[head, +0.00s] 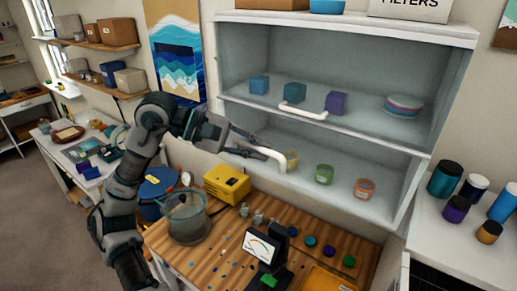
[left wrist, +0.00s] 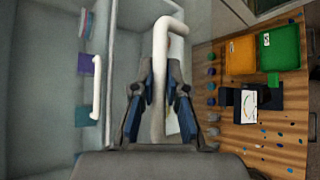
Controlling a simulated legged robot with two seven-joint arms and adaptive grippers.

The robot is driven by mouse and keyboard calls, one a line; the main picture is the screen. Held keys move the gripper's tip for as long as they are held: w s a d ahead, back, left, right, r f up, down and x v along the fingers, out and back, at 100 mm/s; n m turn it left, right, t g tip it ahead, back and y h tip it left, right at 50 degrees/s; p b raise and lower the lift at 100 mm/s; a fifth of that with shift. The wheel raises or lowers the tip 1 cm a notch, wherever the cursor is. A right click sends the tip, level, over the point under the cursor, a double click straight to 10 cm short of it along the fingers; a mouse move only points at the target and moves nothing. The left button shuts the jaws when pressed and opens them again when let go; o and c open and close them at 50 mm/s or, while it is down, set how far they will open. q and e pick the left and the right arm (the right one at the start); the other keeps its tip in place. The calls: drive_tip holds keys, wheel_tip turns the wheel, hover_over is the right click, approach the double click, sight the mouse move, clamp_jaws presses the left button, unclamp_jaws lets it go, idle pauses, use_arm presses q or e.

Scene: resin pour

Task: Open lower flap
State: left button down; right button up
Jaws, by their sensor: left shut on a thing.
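The white cabinet (head: 421,150) stands above the wooden bench, with an upper and a lower compartment. The lower flap's white bar handle (head: 279,158) is at the lower compartment's left part. My left gripper (head: 257,148) is shut on this handle. In the left wrist view the handle (left wrist: 160,85) runs between the two fingers of the gripper (left wrist: 160,72). The upper white handle (head: 303,112) is free, and it also shows in the left wrist view (left wrist: 97,87). The flap panels are see-through or hard to make out, so I cannot tell how far the lower one is open. My right gripper is not in view.
Small jars, including a green one (head: 324,173) and an orange one (head: 364,188), stand in the lower compartment. Below, the wooden bench (head: 215,262) carries a clear pot (head: 187,216), a yellow box (head: 227,184) and a dial meter (head: 262,250). Dark-lidded jars (head: 445,179) stand right.

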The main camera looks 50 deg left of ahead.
use_arm(q)
drive_tip(key=c, duration=1.2)
unclamp_jaws()
drive_tip(key=shift+a, duration=0.35)
drive_tip(key=shift+f, duration=0.1)
drive_tip(key=shift+s+a, duration=0.1)
drive_tip(key=v, duration=1.2)
drive_tip(key=shift+a+f, duration=0.1)
drive_tip(key=shift+a, duration=0.05)
